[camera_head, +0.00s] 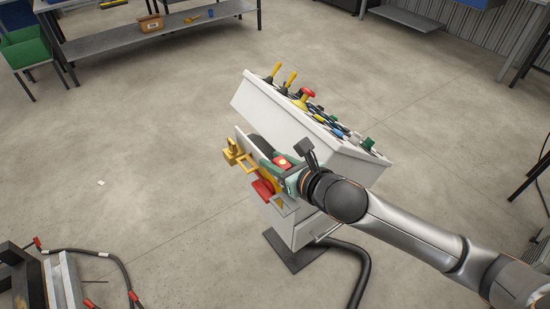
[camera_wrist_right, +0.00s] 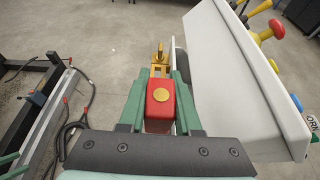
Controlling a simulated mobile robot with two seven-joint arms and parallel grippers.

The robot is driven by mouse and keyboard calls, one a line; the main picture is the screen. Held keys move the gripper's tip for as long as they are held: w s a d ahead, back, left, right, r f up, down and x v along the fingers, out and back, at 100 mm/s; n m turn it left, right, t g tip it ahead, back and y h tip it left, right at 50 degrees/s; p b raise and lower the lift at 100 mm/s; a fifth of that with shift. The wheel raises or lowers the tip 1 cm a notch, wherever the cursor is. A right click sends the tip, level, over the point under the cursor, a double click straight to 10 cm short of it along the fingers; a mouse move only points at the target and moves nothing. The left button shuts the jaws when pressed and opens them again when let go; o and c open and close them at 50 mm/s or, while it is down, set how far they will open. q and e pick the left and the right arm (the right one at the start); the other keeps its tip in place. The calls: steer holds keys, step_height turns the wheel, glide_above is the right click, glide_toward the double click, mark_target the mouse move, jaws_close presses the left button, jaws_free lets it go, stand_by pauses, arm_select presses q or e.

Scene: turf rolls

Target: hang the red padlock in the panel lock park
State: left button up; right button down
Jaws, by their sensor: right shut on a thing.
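The red padlock (camera_wrist_right: 160,105) is between the green fingers of my right gripper (camera_wrist_right: 160,88) in the right wrist view; a round yellow spot shows on its near face. In the head view my right gripper (camera_head: 280,168) is shut on it beside the panel's left face, and a bit of red padlock (camera_head: 283,162) shows. The white panel (camera_head: 310,135) stands on a pedestal. Yellow bracket parts (camera_head: 246,160) stick out from its side, just ahead of the gripper; I cannot tell which part is the lock park. The padlock's shackle is hidden.
Knobs and levers (camera_head: 305,97) line the panel top. A black cable (camera_head: 362,270) runs from the pedestal. Open floor (camera_head: 150,150) lies to the left.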

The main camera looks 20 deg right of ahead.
steer(key=b, duration=0.3)
glide_above(275, 197)
steer(key=shift+f, duration=2.85)
steer(key=shift+p, duration=0.3)
steer(key=shift+p, duration=0.3)
steer(key=shift+p, duration=0.45)
steer(key=shift+p, duration=0.3)
steer(key=shift+f+b, duration=1.55)
steer(key=shift+f, duration=1)
